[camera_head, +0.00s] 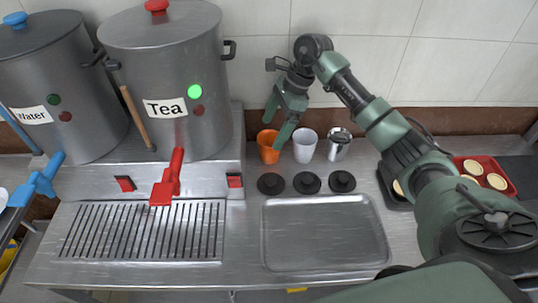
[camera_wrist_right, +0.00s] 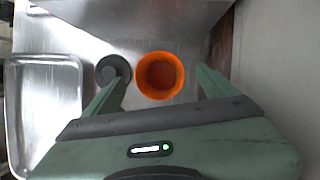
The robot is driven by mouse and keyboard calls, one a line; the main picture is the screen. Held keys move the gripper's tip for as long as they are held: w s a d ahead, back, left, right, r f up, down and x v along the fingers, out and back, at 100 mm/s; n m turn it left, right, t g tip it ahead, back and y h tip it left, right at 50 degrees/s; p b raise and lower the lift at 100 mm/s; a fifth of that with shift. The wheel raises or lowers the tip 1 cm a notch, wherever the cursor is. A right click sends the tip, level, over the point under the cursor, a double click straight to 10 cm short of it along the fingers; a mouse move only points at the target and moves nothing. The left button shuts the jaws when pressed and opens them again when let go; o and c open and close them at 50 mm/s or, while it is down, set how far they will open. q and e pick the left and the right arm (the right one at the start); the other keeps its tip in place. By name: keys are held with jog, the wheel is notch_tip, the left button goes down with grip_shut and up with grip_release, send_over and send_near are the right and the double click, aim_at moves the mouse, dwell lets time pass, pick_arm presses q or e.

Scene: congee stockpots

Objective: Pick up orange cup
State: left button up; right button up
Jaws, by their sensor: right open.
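The orange cup (camera_head: 268,148) stands upright on the counter, to the right of the Tea stockpot and left of a white cup. My right gripper (camera_head: 277,125) is just above the cup, with its fingers spread and nothing held. In the right wrist view, the orange cup (camera_wrist_right: 160,76) shows its round open rim between and slightly beyond the two fingers (camera_wrist_right: 160,84). I cannot tell whether the fingers touch it. My left gripper is not in view.
A white cup (camera_head: 305,144) and a metal cup (camera_head: 340,145) stand close on the right. Black lids (camera_head: 307,182) lie in front, then an empty metal tray (camera_head: 325,232). The Tea stockpot (camera_head: 172,85) stands left, with the wall behind.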

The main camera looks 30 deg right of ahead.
aim_at(266, 148)
jog(key=shift+a+f+p, duration=0.3)
jog(key=shift+f+p, duration=0.05)
jog(key=shift+f, duration=0.3)
jog(key=p+x, duration=0.2)
jog(key=x, duration=0.3)
jog(key=shift+d+f, duration=0.1)
jog(key=shift+f, duration=0.7)
jog(key=c, duration=1.4)
